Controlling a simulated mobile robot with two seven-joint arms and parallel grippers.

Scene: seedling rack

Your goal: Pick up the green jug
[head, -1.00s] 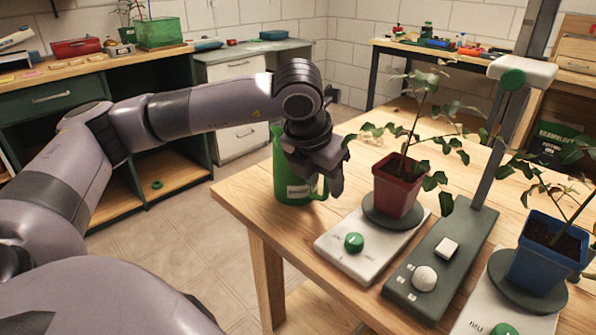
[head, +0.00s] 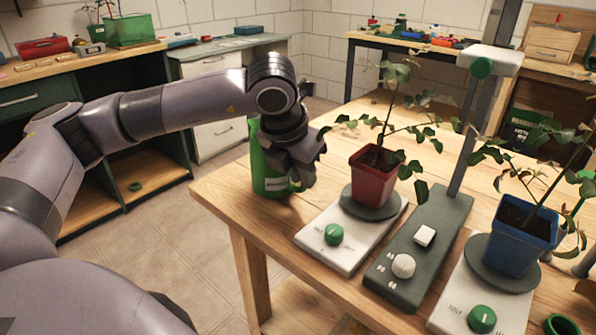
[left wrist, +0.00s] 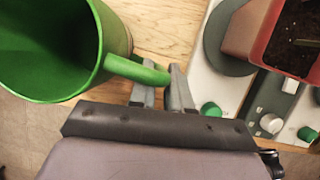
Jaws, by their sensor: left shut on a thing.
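The green jug (head: 266,172) stands upright at the left corner of the wooden table, partly hidden behind my left gripper (head: 303,178). In the left wrist view, the jug (left wrist: 45,45) shows its open, empty inside, and its handle (left wrist: 137,70) reaches between the two fingers. My left gripper (left wrist: 166,92) is shut on the jug's handle. I cannot tell whether the jug's base touches the table. My right gripper is out of view.
A red pot (head: 373,178) with a plant stands on a white scale (head: 330,246) right of the jug. A grey stand (head: 405,265) with a post and a blue pot (head: 513,240) are further right. Beyond the table's left edge is open floor (head: 150,235).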

